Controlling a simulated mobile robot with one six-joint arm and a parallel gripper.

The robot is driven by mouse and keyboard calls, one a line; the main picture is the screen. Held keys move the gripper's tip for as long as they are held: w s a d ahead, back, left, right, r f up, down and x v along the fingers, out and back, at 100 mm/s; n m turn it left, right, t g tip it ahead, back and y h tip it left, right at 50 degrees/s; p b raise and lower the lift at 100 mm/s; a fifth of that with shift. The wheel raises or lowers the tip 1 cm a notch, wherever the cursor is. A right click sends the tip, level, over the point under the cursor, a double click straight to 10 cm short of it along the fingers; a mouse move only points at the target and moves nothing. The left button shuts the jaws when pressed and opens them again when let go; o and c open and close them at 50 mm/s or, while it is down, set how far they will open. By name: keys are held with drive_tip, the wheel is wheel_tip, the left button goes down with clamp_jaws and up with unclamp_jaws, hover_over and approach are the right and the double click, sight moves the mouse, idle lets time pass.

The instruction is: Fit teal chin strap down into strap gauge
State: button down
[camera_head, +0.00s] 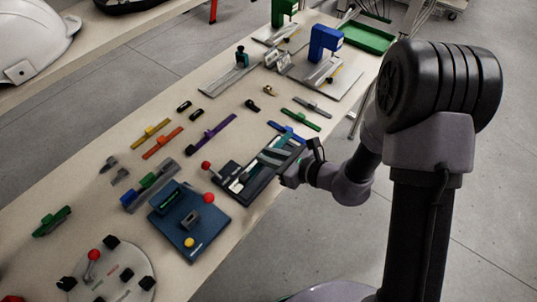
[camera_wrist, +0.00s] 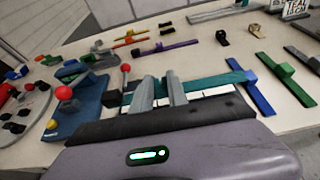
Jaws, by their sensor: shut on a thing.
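The teal chin strap (camera_head: 275,157) lies along the dark strap gauge (camera_head: 240,185), which has pale strips. In the wrist view the teal strap (camera_wrist: 209,82) passes just behind my grey fingers, and the gauge's white strips (camera_wrist: 215,91) show below it. My gripper (camera_wrist: 161,92) is shut on the teal strap, its two fingers upright and close together. In the head view my gripper (camera_head: 287,172) is over the gauge from its right side. The fingers hide part of the strap, and I cannot tell whether it is fully down in the gauge.
A blue strap (camera_head: 286,131) lies close behind the gauge and a green one (camera_head: 300,119) beyond it. A red-knobbed lever (camera_head: 206,167) stands at the gauge's left. A blue fixture (camera_head: 188,222) sits in front.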

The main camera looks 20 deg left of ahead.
sight(269, 174)
drive_tip(key=shift+f+b, duration=1.85)
drive_tip(key=shift+f, duration=0.6)
drive_tip(key=shift+f+b, duration=0.2)
drive_tip(key=shift+b, duration=0.25)
drive_tip(key=shift+f+b, duration=0.3)
drive_tip(key=shift+f+b, duration=0.3)
drive_tip(key=c, duration=1.2)
unclamp_jaws()
drive_tip(key=shift+c, duration=0.2)
drive_tip(key=p+v, duration=0.5)
drive_tip(key=v, duration=1.2)
drive_tip(key=shift+s+d, duration=0.2)
drive_tip(key=shift+d, duration=0.05)
